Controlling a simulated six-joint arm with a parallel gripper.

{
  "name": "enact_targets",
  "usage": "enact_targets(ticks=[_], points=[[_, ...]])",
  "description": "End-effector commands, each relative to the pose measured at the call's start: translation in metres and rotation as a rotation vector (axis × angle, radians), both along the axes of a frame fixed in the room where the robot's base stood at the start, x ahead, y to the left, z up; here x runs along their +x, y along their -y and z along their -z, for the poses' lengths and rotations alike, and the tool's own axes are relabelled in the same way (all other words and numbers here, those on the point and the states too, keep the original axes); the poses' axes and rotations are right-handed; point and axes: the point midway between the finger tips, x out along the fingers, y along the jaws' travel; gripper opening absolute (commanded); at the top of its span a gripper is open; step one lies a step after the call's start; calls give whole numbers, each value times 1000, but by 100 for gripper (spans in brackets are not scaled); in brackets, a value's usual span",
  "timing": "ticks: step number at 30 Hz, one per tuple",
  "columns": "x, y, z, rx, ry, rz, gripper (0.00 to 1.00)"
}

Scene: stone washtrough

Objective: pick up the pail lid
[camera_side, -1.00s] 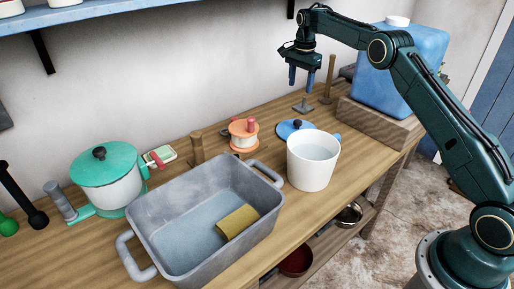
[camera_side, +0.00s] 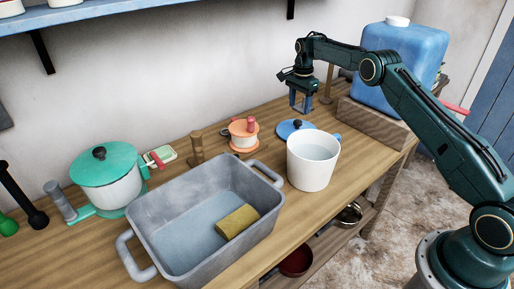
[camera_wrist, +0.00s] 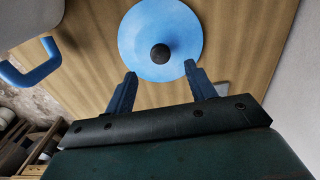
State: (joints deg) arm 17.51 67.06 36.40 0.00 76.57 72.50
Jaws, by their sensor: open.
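The pail lid is a flat blue disc with a dark round knob. In the side view the pail lid (camera_side: 287,129) lies on the wooden bench behind a white pail (camera_side: 312,165), which hides part of its front edge. In the wrist view the whole lid (camera_wrist: 160,30) shows, with its knob (camera_wrist: 160,54) just beyond and between the fingertips. My gripper (camera_side: 300,108) is above the bench, a little above and beside the lid, fingers pointing down. In the wrist view my gripper (camera_wrist: 158,70) is open and empty, its blue fingers apart.
A grey trough (camera_side: 160,215) holding a yellow-brown block (camera_side: 237,221) stands left of the pail. An orange-topped spool-like item (camera_side: 243,133) stands left of the lid. A blue water container (camera_side: 400,70) sits on a wooden block (camera_side: 375,118) at right. A wooden post (camera_side: 329,84) rises behind my gripper.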

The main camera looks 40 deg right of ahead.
Motion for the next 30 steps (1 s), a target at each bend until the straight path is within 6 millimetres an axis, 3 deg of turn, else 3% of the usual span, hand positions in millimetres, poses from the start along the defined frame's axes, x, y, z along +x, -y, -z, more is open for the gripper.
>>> enact_targets(ticks=[6, 20, 30], points=[[0, 0, 27, 0, -1, 0, 55], [0, 0, 40, 0, 0, 0, 55], [0, 1, 76, 0, -2, 0, 55]])
